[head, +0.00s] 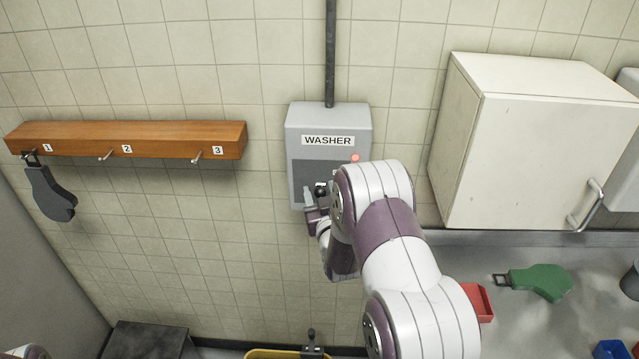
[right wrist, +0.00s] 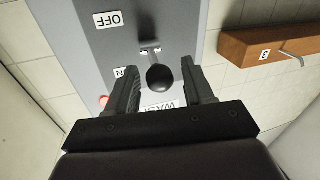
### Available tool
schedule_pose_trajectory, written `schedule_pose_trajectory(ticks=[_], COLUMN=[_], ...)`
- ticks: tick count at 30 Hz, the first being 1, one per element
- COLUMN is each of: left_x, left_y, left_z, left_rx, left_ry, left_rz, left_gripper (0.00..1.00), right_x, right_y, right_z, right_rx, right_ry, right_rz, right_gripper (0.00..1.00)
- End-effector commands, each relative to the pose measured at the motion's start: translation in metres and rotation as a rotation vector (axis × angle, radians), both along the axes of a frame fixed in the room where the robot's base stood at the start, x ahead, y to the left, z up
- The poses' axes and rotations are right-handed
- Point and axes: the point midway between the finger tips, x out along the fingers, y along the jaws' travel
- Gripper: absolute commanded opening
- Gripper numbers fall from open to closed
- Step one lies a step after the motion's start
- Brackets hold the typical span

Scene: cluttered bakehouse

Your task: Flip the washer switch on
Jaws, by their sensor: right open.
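The washer switch box (head: 329,120) is a grey wall box labelled WASHER, with a dark panel and a red lamp (head: 355,158). My right gripper (head: 310,198) is at its lower front, and my arm hides part of the box. The right wrist view is upside down to the box. There the switch lever's black ball knob (right wrist: 160,78) lies between the open fingers of my right gripper (right wrist: 160,88), with gaps visible on both sides. The OFF label (right wrist: 108,19) and a partly hidden ON label (right wrist: 120,72) are beside the lever. My left gripper is not in view.
A wooden rack (head: 130,138) with numbered hooks is left of the box; a dark paddle-shaped thing (head: 48,192) hangs on hook 1. A white cabinet (head: 540,150) is close on the right. A green paddle-shaped thing (head: 540,281) and a red tray (head: 480,302) lie below it.

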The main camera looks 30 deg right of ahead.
Motion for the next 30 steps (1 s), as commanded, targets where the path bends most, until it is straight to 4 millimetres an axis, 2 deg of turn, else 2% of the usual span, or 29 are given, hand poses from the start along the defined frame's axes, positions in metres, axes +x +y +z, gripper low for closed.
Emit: schedule_pose_trajectory(ticks=[4, 11, 13, 16, 17, 23, 30], left_x=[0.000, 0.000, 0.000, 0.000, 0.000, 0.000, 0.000], left_y=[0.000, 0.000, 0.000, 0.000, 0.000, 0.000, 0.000], left_z=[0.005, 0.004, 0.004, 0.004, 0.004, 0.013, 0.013], left_rx=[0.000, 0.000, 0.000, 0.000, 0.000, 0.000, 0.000], left_ry=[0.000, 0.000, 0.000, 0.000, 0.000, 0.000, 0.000], left_rz=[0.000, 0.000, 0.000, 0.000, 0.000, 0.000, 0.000], left_gripper=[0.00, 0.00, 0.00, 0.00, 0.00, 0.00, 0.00], right_x=[0.008, 0.009, 0.009, 0.009, 0.009, 0.010, 0.010], right_y=[-0.002, -0.003, -0.003, -0.003, -0.003, -0.003, -0.004], right_z=[0.000, -0.001, -0.001, -0.001, -0.001, 0.007, 0.004], right_rx=[0.000, 0.000, 0.000, 0.000, 0.000, 0.034, 0.056], right_ry=[0.001, 0.001, 0.001, 0.001, 0.001, 0.055, 0.091], right_rz=[0.000, 0.000, 0.000, 0.000, 0.000, 0.001, 0.000], right_gripper=[0.52, 0.52, 0.36, 0.03, 0.00, 0.00, 0.00])
